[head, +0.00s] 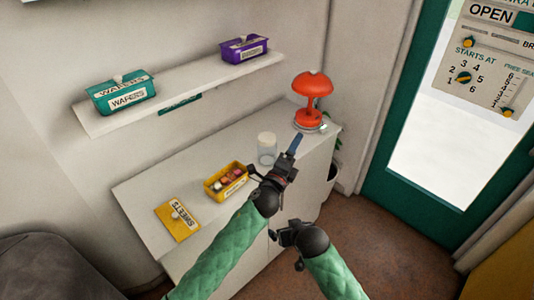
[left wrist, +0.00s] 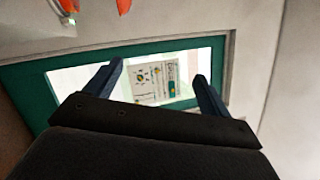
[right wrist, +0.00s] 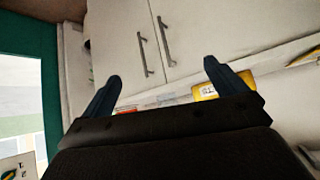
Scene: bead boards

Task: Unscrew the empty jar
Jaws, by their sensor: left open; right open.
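A pale, see-through jar (head: 267,148) stands upright on the white cabinet top, and it looks empty. Whether it has a lid on is too small to tell. My left gripper (head: 291,152) is open and empty, just right of the jar and in front of the lamp; it also shows in the left wrist view (left wrist: 160,80), facing the door. My right gripper (head: 276,236) is lower, in front of the cabinet. It is open and empty in the right wrist view (right wrist: 163,78), facing the cabinet doors.
A yellow box of sweets (head: 212,187) and its yellow lid (head: 164,217) lie on the cabinet top (head: 140,191). A red lamp (head: 312,88) stands at the right end. A shelf (head: 185,88) above holds a teal box (head: 112,104) and a purple box (head: 233,54). A green-framed door (head: 385,150) is right.

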